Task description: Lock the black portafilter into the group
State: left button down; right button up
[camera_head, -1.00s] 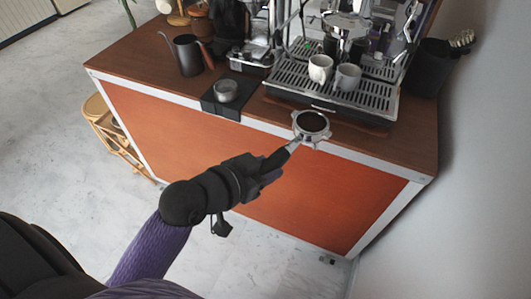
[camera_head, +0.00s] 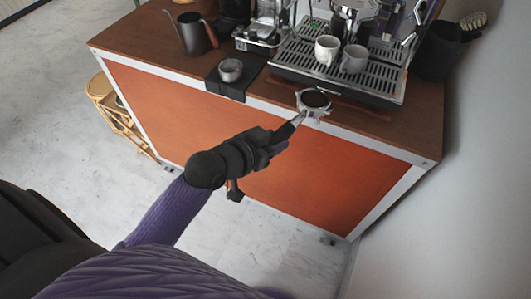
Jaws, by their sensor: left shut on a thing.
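The black-handled portafilter (camera_head: 314,101) has a metal basket filled with dark coffee grounds. My left gripper (camera_head: 276,143) is shut on its handle and holds it in front of the cart's front edge, basket toward the espresso machine. The espresso machine's slatted drip tray (camera_head: 300,60) lies behind the portafilter. The group is at the machine's top, near the upper edge of the view, and is mostly cut off. My right gripper is not in view.
Two cups, one white (camera_head: 327,49) and one grey (camera_head: 354,59), stand on the drip tray. A tamper mat (camera_head: 235,88) bears a small metal piece. A dark kettle (camera_head: 192,34) stands at left. A black container (camera_head: 437,50) is at right, by the wall.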

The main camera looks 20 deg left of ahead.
pick_arm(q)
jog(key=w+a+r+m+g+h, duration=0.1)
jog(key=w+a+r+m+h, duration=0.2)
jog(key=w+a+r, duration=0.7)
jog(key=w+d+r+b, duration=0.1)
jog(key=w+d+b, duration=0.2)
jog(key=w+d, duration=0.5)
jog(key=shift+w+r, duration=0.2)
jog(key=shift+w, duration=0.3)
jog(key=shift+d, duration=0.1)
jog(key=shift+r, duration=1.25)
dwell(0.5)
